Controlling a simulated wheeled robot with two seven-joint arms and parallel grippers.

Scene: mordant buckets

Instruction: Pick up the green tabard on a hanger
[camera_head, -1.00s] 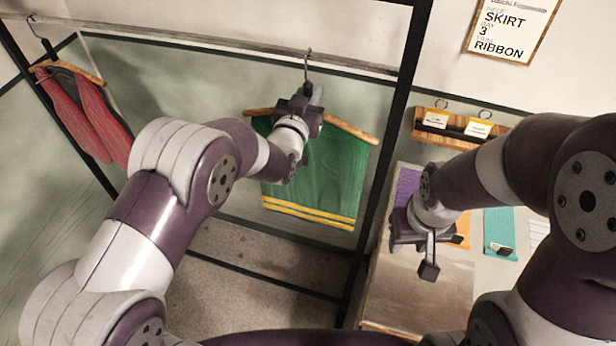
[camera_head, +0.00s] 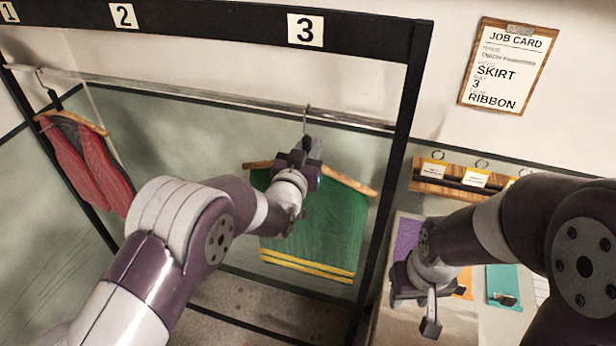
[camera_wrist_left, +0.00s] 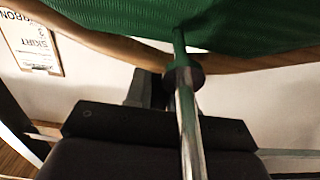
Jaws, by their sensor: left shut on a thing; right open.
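The green tabard (camera_head: 330,225) with yellow stripes at its hem hangs from a wooden hanger (camera_head: 352,183) on the rail, in the bay marked 3. My left gripper (camera_head: 304,158) is at the top middle of the hanger, shut on its hook or neck; the hand hides the exact contact. In the left wrist view the green cloth (camera_wrist_left: 110,18), the wooden bar (camera_wrist_left: 235,65) and the metal hook stem (camera_wrist_left: 188,120) are close to the jaws. My right gripper (camera_head: 428,310) is open and empty above the worktop at the right.
A red garment (camera_head: 88,165) hangs at the left of the rail (camera_head: 220,95). A black frame post (camera_head: 392,150) stands between the tabard and the worktop. Purple cloth (camera_head: 407,235), teal cloth (camera_head: 503,285) and a tag rack (camera_head: 455,180) are at the right. A job card (camera_head: 508,65) is on the wall.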

